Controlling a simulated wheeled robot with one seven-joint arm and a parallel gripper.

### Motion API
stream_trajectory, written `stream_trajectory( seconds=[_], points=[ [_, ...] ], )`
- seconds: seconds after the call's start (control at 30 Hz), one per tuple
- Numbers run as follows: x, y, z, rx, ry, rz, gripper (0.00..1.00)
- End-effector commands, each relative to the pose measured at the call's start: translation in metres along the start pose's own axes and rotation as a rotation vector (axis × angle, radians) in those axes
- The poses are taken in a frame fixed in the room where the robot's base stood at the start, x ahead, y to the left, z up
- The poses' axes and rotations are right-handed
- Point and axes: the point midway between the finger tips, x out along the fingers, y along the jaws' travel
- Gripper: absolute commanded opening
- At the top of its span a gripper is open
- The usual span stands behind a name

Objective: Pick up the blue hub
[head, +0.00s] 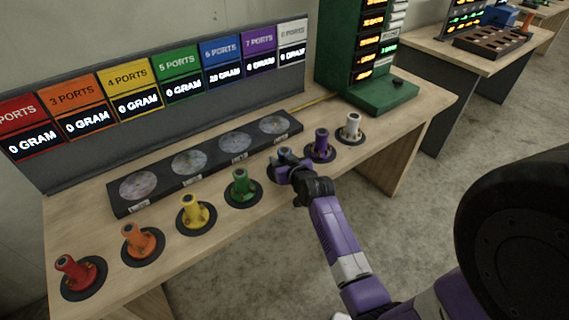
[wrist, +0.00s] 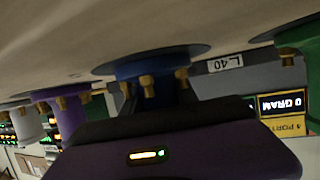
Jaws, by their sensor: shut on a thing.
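The blue hub (head: 283,153) stands in the row of coloured hubs on the wooden table, between the green hub and the purple hub. My gripper (head: 289,166) reaches it from the front right and is shut on it, hiding much of it in the head view. In the wrist view, which is upside down, the blue hub (wrist: 152,68) shows its wide base with brass-coloured ports at its dark round pad. I cannot see a clear gap between base and pad. The dark jaws and my purple gripper body cover its upper part.
The green hub (head: 241,186) and purple hub (head: 320,147) stand close on either side. Yellow (head: 194,211), orange (head: 139,240), red (head: 75,273) and white (head: 351,128) hubs complete the row. A dark tray (head: 118,203) with round plates lies behind. Coloured port displays (head: 222,62) line the back.

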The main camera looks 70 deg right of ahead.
Motion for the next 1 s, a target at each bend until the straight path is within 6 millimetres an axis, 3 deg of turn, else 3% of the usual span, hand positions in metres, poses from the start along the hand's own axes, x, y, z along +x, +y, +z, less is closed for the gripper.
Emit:
stream_trajectory(
  seconds=[0.03,0.17,0.37,1.0],
  points=[
    [0.000,0.001,0.008,0.000,-0.016,0.002,0.00],
    [-0.001,0.001,0.009,0.000,-0.016,0.002,0.00],
    [-0.004,0.001,-0.003,0.000,-0.013,0.001,0.00],
    [-0.059,0.000,-0.146,0.000,0.004,0.001,0.00]
  ],
)
